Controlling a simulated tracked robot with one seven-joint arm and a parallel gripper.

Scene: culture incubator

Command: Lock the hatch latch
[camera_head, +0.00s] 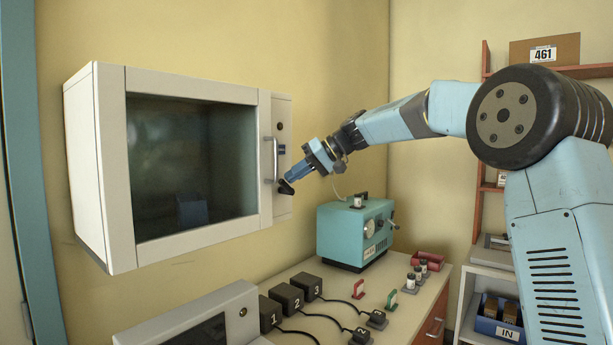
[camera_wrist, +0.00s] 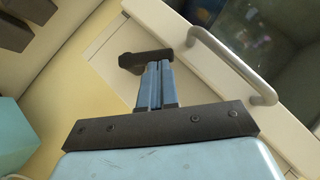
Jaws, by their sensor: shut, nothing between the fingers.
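The white incubator hatch (camera_head: 190,87) is on the wall at left, its dark-glass door appearing closed. A vertical metal handle (camera_head: 275,160) is at the door's right edge; it also shows in the wrist view (camera_wrist: 232,66). A dark latch lever (camera_head: 286,187) is low on the narrow panel right of the handle. In the wrist view the latch lever (camera_wrist: 132,60) lies across the panel, just beyond my fingertips. My gripper (camera_head: 289,180) has its blue fingers together and empty, right at the lever. The fingers (camera_wrist: 157,66) partly cover the lever, and I cannot tell whether they touch it.
A teal device (camera_head: 345,238) stands on the counter below my gripper. Black numbered blocks (camera_head: 288,298) with cables, small red and green items and several vials (camera_head: 417,276) are nearby. Shelves (camera_head: 478,215) stand at right. The air around my forearm looks clear.

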